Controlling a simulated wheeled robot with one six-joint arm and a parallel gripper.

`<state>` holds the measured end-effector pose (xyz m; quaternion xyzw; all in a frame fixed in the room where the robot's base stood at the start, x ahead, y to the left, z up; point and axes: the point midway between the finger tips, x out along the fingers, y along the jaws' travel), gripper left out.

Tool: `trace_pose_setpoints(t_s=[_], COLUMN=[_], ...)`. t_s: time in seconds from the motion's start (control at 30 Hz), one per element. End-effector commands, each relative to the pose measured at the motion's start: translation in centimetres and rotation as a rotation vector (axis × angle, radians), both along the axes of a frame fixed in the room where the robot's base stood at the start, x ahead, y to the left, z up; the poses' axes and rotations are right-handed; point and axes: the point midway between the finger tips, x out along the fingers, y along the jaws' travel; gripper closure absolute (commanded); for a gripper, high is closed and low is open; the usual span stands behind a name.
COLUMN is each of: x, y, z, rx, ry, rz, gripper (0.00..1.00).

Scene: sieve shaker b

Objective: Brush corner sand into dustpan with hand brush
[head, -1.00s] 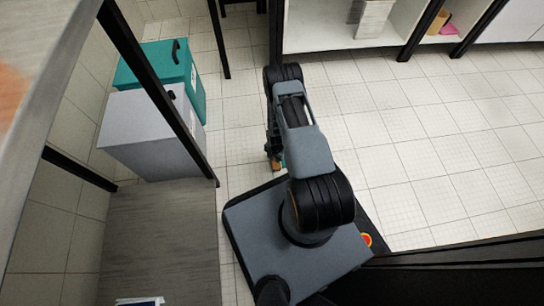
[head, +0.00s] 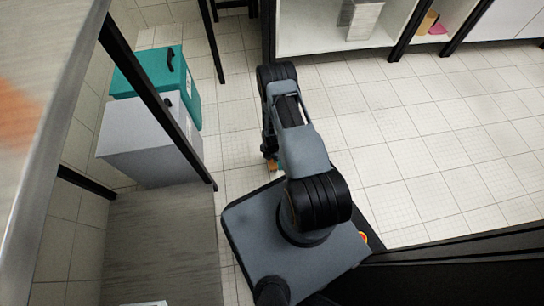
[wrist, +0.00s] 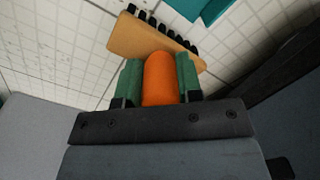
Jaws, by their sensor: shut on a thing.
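My gripper (wrist: 158,62) has green fingers and is shut on the orange handle of the hand brush (wrist: 150,40). The brush has a tan head with a row of black bristles pointing away from the gripper. In the head view, a small bit of the orange handle (head: 272,165) shows low over the floor beside my base, mostly hidden by my arm. A teal piece (wrist: 207,10), perhaps the dustpan, is cut off at the top of the wrist view, just beyond the brush and apparently apart from it. Dark specks lie on the tiles at upper left there; I cannot tell if they are sand.
A grey box (head: 150,140) and a teal box (head: 165,75) with a black handle stand left of my arm, behind a black table leg (head: 155,90). An open white shelf (head: 310,35) stands at the back. The tiled floor (head: 440,130) to the right is clear.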

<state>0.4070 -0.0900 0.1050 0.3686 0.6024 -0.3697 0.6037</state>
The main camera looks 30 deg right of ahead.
Motion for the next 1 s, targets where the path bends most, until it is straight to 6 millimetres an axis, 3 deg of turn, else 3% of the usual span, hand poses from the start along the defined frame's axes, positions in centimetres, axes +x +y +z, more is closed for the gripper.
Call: trace_pose_setpoints(t_s=[0.27,0.73,1.0], x=[0.0,0.0,0.0], y=[0.0,0.0,0.0], z=[0.4,4.8,4.9], rx=[0.0,0.0,0.0], ry=[0.0,0.0,0.0], rz=[0.0,-0.001,0.0], gripper=[0.88,0.88,0.88])
